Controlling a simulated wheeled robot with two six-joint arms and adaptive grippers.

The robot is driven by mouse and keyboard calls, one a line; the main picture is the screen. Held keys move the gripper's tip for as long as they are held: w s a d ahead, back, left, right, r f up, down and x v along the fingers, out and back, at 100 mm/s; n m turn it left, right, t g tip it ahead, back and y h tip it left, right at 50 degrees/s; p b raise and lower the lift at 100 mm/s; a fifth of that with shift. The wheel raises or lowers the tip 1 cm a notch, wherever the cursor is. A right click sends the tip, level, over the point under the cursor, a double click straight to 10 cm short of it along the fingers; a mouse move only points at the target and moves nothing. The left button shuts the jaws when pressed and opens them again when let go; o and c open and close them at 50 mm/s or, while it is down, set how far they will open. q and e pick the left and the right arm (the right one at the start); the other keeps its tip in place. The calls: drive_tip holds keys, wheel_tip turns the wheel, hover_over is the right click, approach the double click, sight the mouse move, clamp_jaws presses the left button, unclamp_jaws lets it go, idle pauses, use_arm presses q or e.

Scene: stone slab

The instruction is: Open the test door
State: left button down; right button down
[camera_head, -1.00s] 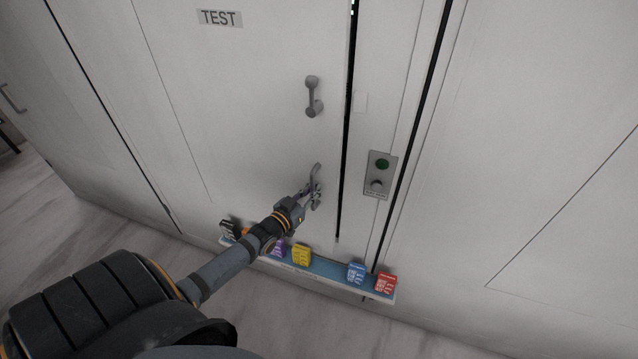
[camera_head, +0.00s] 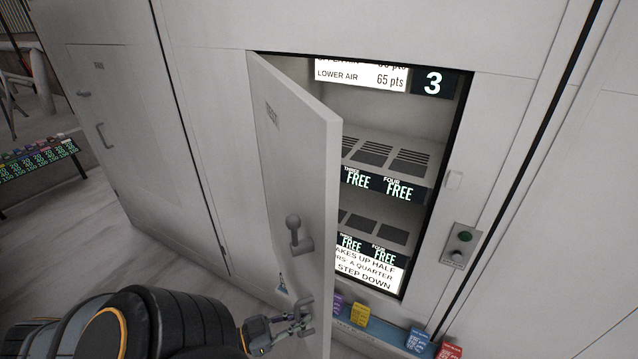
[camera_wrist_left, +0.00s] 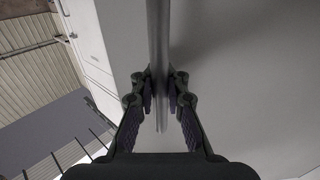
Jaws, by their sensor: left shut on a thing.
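The test door (camera_head: 300,170) is a white panel with a faint label at its upper left. It stands partly open, swung out on its left side, with the cabinet interior (camera_head: 385,140) showing to its right. A grey latch handle (camera_head: 299,235) is on its face. A lower grey pull handle (camera_head: 305,315) is near its bottom right edge. My left gripper (camera_head: 304,322) is at this lower handle. In the left wrist view the left gripper (camera_wrist_left: 160,95) is shut on the grey bar of the handle (camera_wrist_left: 158,50). My right gripper is not in view.
Inside are slotted shelves (camera_head: 385,158) with lit "FREE" signs. A button panel (camera_head: 461,246) is on the frame at right. A low ledge below holds a yellow box (camera_head: 359,313), a blue box (camera_head: 417,340) and a red box (camera_head: 449,350). Open floor (camera_head: 190,270) lies at left.

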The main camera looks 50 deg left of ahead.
use_arm(q)
drive_tip(key=shift+v, duration=1.1)
drive_tip(key=c, duration=1.3)
unclamp_jaws()
drive_tip(key=shift+a, duration=0.1)
drive_tip(key=shift+c, duration=0.2)
